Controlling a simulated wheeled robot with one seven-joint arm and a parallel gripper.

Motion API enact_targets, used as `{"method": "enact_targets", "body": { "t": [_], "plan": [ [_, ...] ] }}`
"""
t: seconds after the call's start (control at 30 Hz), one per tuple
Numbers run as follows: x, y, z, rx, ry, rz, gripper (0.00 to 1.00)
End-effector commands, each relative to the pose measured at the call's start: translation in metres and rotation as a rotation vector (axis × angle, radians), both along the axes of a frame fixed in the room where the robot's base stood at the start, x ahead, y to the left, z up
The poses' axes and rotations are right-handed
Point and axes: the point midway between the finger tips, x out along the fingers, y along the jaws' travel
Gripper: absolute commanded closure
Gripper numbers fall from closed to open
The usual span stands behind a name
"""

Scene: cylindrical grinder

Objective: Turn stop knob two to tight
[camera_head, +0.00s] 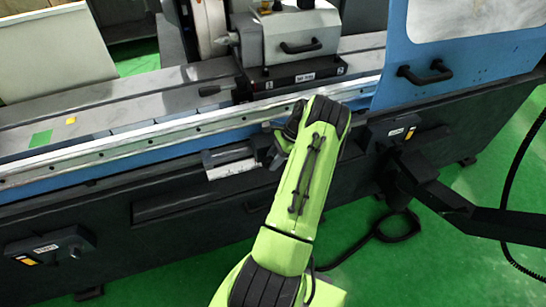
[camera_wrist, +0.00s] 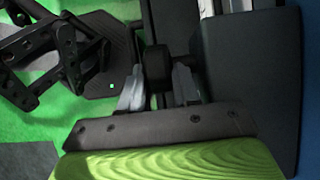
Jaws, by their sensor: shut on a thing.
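In the wrist view a dark rounded knob (camera_wrist: 154,65) sits between the two grey fingers of my gripper (camera_wrist: 158,84). The fingers are closed against its sides. I take it to be the stop knob; no number shows on it, and its tight mark is not visible. In the head view my green and black arm reaches to the front of the blue grinder (camera_head: 160,140), just below the metal rail. There my arm hides the knob and most of my gripper.
A grey block with a black handle (camera_head: 300,47) stands on the grinder table. A blue door with a handle (camera_head: 425,72) is at the right. Small control boxes (camera_head: 50,250) (camera_head: 392,130) are on the dark base. A black jointed arm (camera_head: 450,205) juts out at the right.

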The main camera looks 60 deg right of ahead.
Motion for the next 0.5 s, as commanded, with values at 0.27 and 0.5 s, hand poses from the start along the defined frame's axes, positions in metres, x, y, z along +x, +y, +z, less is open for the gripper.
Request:
{"method": "enact_targets", "body": {
  "t": [0.27, 0.5],
  "plan": [
    [-0.0005, -0.0012, 0.0002, -0.003, 0.000, -0.002, 0.99],
    [-0.0004, -0.0008, -0.0001, -0.003, 0.000, -0.001, 0.63]
  ]
}}
